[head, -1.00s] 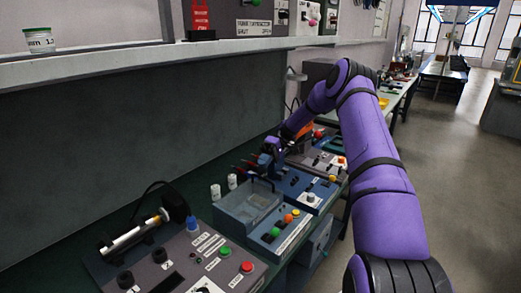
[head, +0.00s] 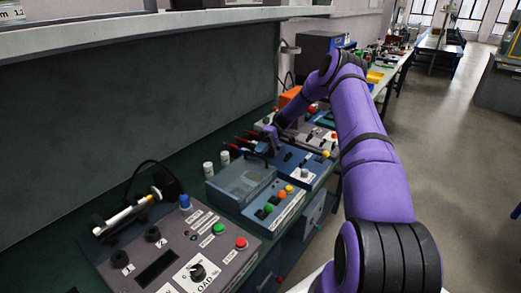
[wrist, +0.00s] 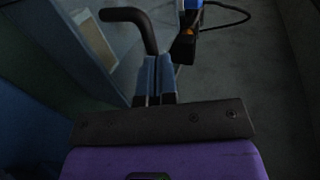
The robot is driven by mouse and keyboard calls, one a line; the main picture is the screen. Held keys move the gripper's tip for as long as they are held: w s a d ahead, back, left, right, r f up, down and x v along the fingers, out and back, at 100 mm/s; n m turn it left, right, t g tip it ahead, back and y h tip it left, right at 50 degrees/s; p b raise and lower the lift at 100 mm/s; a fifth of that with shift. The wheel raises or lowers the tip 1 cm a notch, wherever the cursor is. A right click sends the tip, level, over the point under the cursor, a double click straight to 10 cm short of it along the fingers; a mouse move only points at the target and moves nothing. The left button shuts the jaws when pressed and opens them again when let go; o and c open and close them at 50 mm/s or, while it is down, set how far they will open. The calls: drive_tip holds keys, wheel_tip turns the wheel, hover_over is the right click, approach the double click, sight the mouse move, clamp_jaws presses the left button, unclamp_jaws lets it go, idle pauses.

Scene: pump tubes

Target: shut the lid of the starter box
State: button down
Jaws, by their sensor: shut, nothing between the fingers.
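The starter box is most likely the blue-grey box (head: 227,205) with green, orange and yellow buttons in the head view. Its lid with a clear window (head: 243,180) appears to lie flat on top; I cannot tell whether a small gap remains. My gripper (head: 271,137) is beyond the box, near the blue panel's back edge, and looks apart from the lid. In the wrist view my gripper's fingers (wrist: 153,65) are together and empty. A dark bent bar (wrist: 130,17) and a pale-edged panel (wrist: 95,40) show beyond them; I cannot tell which device they belong to.
Two white bottles (head: 208,168) stand behind the box. A blue panel (head: 305,163) with red-tipped leads lies beyond. The shelf (head: 130,38) overhangs the back; the floor at right is clear.

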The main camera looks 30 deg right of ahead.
drive_tip(key=shift+r, duration=0.65)
drive_tip(key=shift+s+r, duration=0.2)
drive_tip(key=shift+r, duration=1.05)
drive_tip(key=s+a+r, duration=0.1)
drive_tip(key=s+a, duration=0.1)
drive_tip(key=s, duration=0.6)
drive_tip(key=s+a, duration=0.3)
drive_tip(key=s, duration=0.4)
drive_tip(key=s+a+r+m+t+h, duration=0.1)
drive_tip(key=s+a+r+h, duration=0.2)
drive_tip(key=r, duration=0.4)
drive_tip(key=s+a+r+h, duration=0.2)
drive_tip(key=a+r+h, duration=0.15)
drive_tip(key=r, duration=0.35)
drive_tip(key=s+a+r+m+t+h, duration=0.1)
drive_tip(key=s+a+r+h, duration=0.2)
drive_tip(key=r, duration=0.4)
drive_tip(key=s+a+r+m+t+h, duration=0.1)
drive_tip(key=s+r+t, duration=0.3)
drive_tip(key=s, duration=0.4)
drive_tip(key=s+a+r+m+t+h, duration=0.1)
drive_tip(key=s+a+r+t+h, duration=0.1)
drive_tip(key=s+r, duration=0.4)
drive_tip(key=shift+s+a+t, duration=0.45)
drive_tip(key=shift+s+t, duration=0.45)
drive_tip(key=shift+s, duration=0.1)
